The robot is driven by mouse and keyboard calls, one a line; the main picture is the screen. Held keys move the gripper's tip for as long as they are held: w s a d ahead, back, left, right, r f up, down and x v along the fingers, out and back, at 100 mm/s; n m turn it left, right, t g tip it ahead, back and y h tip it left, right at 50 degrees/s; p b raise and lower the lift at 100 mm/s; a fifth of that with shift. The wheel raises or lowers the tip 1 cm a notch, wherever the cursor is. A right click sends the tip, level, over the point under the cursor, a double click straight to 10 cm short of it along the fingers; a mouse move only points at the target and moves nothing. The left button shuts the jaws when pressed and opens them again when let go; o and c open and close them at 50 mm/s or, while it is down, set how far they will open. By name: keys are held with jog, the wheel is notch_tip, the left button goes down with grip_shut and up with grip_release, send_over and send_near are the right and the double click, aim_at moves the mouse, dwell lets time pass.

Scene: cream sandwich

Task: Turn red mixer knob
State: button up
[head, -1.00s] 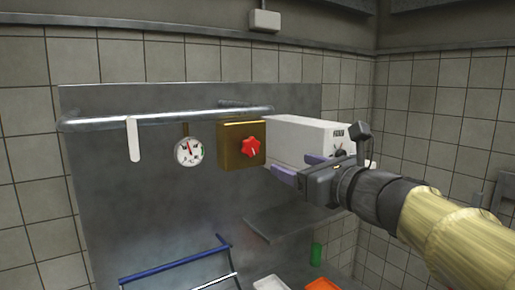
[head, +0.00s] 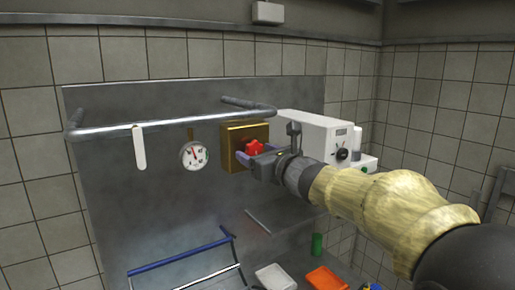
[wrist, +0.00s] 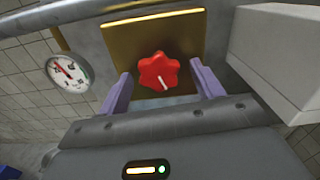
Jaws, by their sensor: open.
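The red mixer knob (wrist: 159,72) is a lobed red knob with a white mark, on the front of a brass-coloured box (wrist: 120,35). The knob also shows in the head view (head: 255,147), partly covered by my gripper. My gripper (wrist: 158,84) is open, with one purple finger on each side of the knob. In the wrist view gaps show between the fingers and the knob, and I see no contact. The white mark points down and slightly right in the wrist view.
A round dial gauge (head: 193,155) hangs left of the box. A white machine (head: 310,135) with a black knob stands close on the right. A metal rail (head: 170,118) runs across above the gauge. Trays (head: 275,279) lie below.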

jog(key=c, duration=1)
jog(key=shift+m+b, duration=0.35)
jog(key=shift+m, duration=0.15)
jog(key=m+b, duration=0.1)
jog(key=m, duration=0.2)
jog(key=shift+a, duration=0.1)
jog(key=m, duration=0.5)
jog(key=shift+m+b, duration=0.3)
jog(key=shift+m, duration=0.1)
